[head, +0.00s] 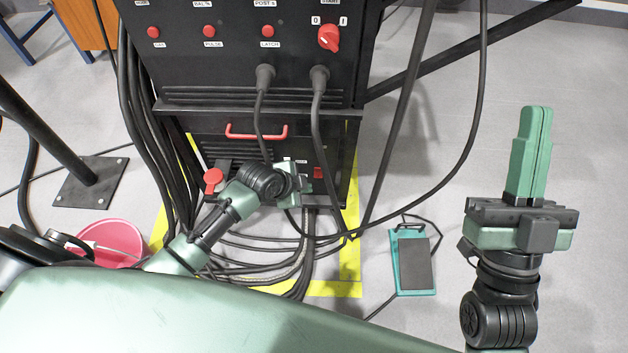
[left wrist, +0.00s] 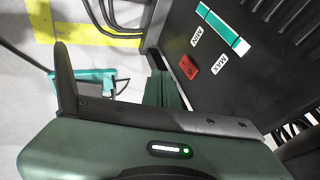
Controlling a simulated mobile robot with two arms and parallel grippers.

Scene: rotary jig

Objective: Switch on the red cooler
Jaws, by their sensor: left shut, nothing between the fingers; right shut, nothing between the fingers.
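A black unit with a red handle (head: 257,131) on its front stands low, under a larger black cabinet; I take it as the cooler. A small red switch (head: 317,172) is at the right of its front. It also shows in the left wrist view as a red switch (left wrist: 189,66) beside white labels. My left gripper (head: 300,178) is shut and empty, just left of the switch in the head view. In the left wrist view its fingers (left wrist: 159,88) are close to the switch; I cannot tell whether they touch. My right gripper (head: 536,118) is shut and empty, pointing up at the right.
The upper black cabinet (head: 180,60) has red buttons, a red rotary knob (head: 328,38) and hanging cables. A red round part (head: 213,180) is left of my left gripper. Cables lie on the floor near a teal pedal (head: 413,262). A pink bucket (head: 105,243) stands at left.

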